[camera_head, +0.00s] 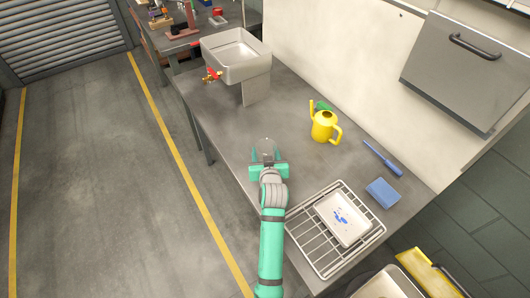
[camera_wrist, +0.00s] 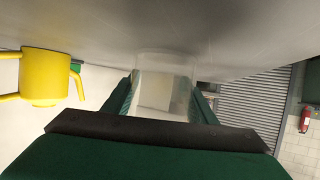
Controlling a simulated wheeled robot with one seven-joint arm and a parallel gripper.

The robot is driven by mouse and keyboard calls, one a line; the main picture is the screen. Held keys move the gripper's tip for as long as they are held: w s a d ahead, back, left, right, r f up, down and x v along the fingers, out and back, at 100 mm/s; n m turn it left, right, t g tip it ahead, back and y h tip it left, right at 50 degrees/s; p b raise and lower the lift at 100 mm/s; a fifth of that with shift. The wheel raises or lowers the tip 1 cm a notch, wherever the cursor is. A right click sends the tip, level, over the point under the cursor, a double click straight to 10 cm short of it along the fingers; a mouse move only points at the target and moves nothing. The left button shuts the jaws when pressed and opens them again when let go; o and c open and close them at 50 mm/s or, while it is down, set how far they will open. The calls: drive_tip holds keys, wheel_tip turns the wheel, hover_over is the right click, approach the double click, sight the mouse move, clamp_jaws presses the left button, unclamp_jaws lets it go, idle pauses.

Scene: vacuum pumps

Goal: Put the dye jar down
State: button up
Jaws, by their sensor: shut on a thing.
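The dye jar (camera_wrist: 165,68) is a clear, see-through vessel between the two fingers of my gripper (camera_wrist: 163,98) in the wrist view. My gripper is shut on it. In the head view, my gripper (camera_head: 268,153) is over the grey worktop (camera_head: 230,130), left of the yellow watering can, and the jar (camera_head: 268,146) shows only faintly between the fingers. The wrist view is upside down, with the worktop along its top. I cannot tell whether the jar's base touches the worktop.
A yellow watering can (camera_head: 323,127) stands right of my gripper. A sink basin (camera_head: 236,56) with a red-handled tap is further back. A wire rack (camera_head: 312,243) with a white tray (camera_head: 343,219), a blue sponge (camera_head: 383,193) and a blue brush (camera_head: 382,157) are nearer. Worktop between gripper and basin is clear.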

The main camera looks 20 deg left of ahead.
drive_tip(key=shift+f, duration=0.15)
drive_tip(key=o, duration=1.2)
drive_tip(key=shift+o, duration=0.2)
drive_tip(key=v, duration=1)
drive_tip(key=shift+s+d+r, duration=0.2)
drive_tip(key=shift+d+r, duration=0.05)
drive_tip(key=shift+r, duration=0.2)
drive_tip(key=shift+s, duration=0.1)
